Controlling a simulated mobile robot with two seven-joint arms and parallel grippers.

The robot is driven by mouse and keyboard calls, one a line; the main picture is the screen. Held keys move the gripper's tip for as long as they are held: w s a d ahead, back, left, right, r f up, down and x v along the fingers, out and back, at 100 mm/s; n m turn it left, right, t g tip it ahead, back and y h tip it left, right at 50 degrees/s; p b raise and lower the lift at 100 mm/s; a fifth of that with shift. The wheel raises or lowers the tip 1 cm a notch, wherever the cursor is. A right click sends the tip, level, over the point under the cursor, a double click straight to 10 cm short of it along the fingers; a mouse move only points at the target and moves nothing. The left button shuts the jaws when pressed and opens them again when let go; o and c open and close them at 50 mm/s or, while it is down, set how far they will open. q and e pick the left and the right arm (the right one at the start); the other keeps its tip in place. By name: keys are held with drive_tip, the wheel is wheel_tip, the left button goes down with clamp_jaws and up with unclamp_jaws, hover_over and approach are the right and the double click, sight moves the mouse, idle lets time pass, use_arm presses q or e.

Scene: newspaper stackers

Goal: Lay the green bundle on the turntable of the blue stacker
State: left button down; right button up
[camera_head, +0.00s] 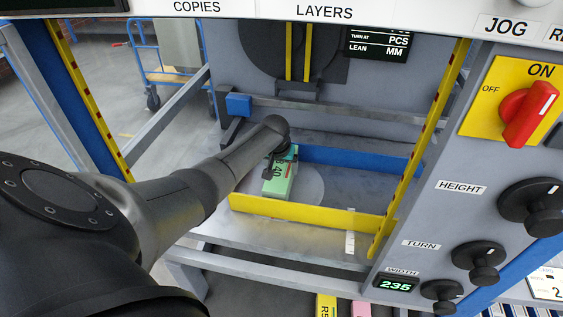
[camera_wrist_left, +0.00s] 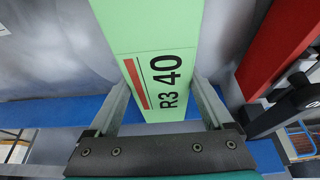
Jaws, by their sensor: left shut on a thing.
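The green bundle (camera_head: 280,185), marked "R3 40", is inside the stacker bay, over the grey round turntable (camera_head: 312,188). My left gripper (camera_head: 277,162) reaches in from the left and is shut on the bundle's far end. In the left wrist view, the two fingers (camera_wrist_left: 158,85) lie along both sides of the green bundle (camera_wrist_left: 150,35). I cannot tell whether the bundle touches the turntable. The arm and bundle hide part of the disc. My right gripper is not in view.
A yellow bar (camera_head: 310,214) runs along the front of the bay and a blue bar (camera_head: 358,163) along the back. A striped post (camera_head: 425,140) and the control panel (camera_head: 450,210) stand on the right. The disc's right side is clear.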

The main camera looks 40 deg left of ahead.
use_arm(q)
drive_tip(key=shift+w+f+b, duration=0.15)
drive_tip(key=shift+f+b, duration=0.25)
drive_tip(key=shift+c, duration=0.8)
unclamp_jaws()
drive_tip(key=shift+o, duration=0.8)
